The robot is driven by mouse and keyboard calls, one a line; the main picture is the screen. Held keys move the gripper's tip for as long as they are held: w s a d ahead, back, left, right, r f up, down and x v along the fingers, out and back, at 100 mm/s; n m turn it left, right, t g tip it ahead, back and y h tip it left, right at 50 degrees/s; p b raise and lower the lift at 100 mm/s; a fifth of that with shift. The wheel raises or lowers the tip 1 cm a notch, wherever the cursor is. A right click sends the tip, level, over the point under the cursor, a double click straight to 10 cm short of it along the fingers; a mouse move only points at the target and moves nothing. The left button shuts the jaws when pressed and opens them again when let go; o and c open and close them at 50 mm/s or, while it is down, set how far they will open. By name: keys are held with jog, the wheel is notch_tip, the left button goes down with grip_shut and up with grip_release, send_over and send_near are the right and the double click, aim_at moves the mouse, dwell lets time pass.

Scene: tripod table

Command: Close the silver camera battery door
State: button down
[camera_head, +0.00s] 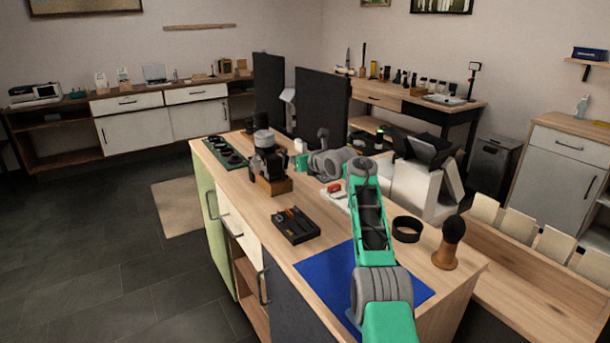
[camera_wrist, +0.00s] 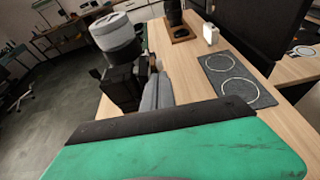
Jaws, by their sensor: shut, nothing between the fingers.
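The camera (camera_head: 266,163) has a black body and a large silver lens pointing up, and it stands on a wooden block (camera_head: 275,186) on the table. In the wrist view the camera (camera_wrist: 122,83) is at the upper left, with its silver lens (camera_wrist: 117,34) above the dark body. My gripper (camera_wrist: 157,88) is shut and empty, with its grey fingers close beside the camera's right side. I cannot tell whether they touch it. The battery door cannot be made out clearly in either view, so its angle is unclear.
A black tray with small tools (camera_head: 296,226) and a blue mat (camera_head: 330,282) lie nearer on the wooden table. Two dark upright panels (camera_head: 322,105) stand behind. A black ring (camera_head: 407,229) lies at the right.

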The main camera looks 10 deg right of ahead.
dwell(0.4)
jog(key=shift+r+p, duration=0.6)
jog(key=shift+r, duration=0.1)
